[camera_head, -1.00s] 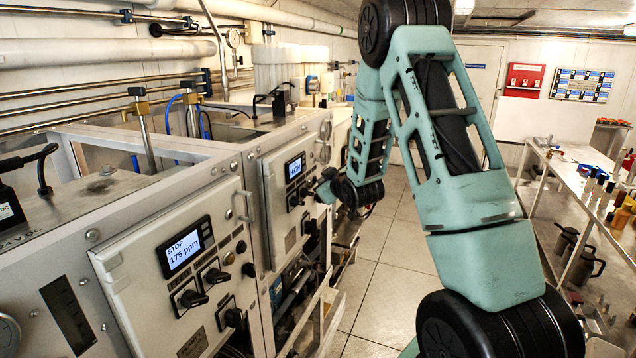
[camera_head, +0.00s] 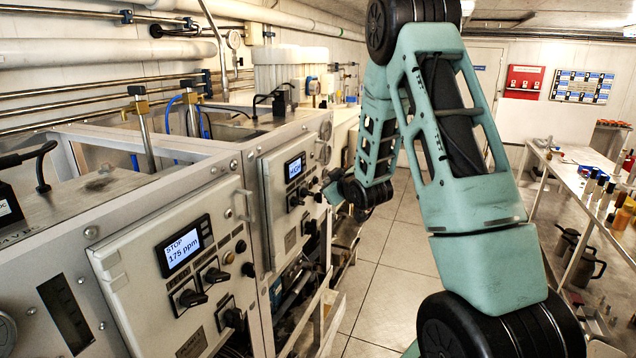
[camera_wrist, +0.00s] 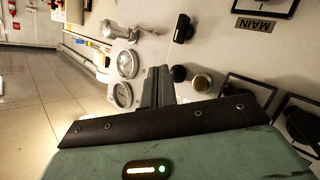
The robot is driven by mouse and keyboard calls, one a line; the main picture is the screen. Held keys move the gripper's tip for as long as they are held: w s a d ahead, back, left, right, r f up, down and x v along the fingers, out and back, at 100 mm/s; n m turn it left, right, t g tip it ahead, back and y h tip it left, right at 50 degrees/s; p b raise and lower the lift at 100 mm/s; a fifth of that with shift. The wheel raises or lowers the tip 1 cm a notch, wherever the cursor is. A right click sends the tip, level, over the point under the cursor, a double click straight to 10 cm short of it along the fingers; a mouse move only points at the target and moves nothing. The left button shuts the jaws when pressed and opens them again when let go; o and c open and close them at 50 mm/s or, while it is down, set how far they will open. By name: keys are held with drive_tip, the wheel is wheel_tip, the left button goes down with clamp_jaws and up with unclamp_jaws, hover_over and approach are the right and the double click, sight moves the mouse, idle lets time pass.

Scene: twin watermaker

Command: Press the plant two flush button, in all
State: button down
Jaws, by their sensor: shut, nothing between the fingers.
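The far control panel (camera_head: 276,200) has a small lit blue display (camera_head: 295,168) and dark knobs. Its writing is too small to read surely. My gripper (camera_head: 328,190) is in front of this panel, small and partly hidden by my wrist. In the wrist view my gripper (camera_wrist: 157,88) is shut and empty, its fingers pointing at the panel face. I cannot read which is the flush button, nor tell whether the fingertips touch the panel.
The near panel (camera_head: 140,290) has a display (camera_head: 183,249) reading STOP 175 ppm. Two round gauges (camera_wrist: 127,64) lie left of the fingers in the wrist view. A black lever knob (camera_wrist: 182,28) sticks out above. The floor aisle (camera_head: 385,260) is clear; a workbench (camera_head: 560,185) stands right.

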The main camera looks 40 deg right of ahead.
drive_tip(key=shift+s+d+b, duration=0.2)
drive_tip(key=shift+s+d, duration=0.15)
drive_tip(key=shift+s, duration=0.4)
drive_tip(key=shift+s+d+b, duration=0.15)
drive_tip(key=shift+s+d, duration=0.15)
drive_tip(key=shift+s, duration=0.5)
drive_tip(key=shift+s+d+b, duration=0.2)
drive_tip(key=shift+s+d, duration=0.15)
drive_tip(key=shift+s, duration=0.4)
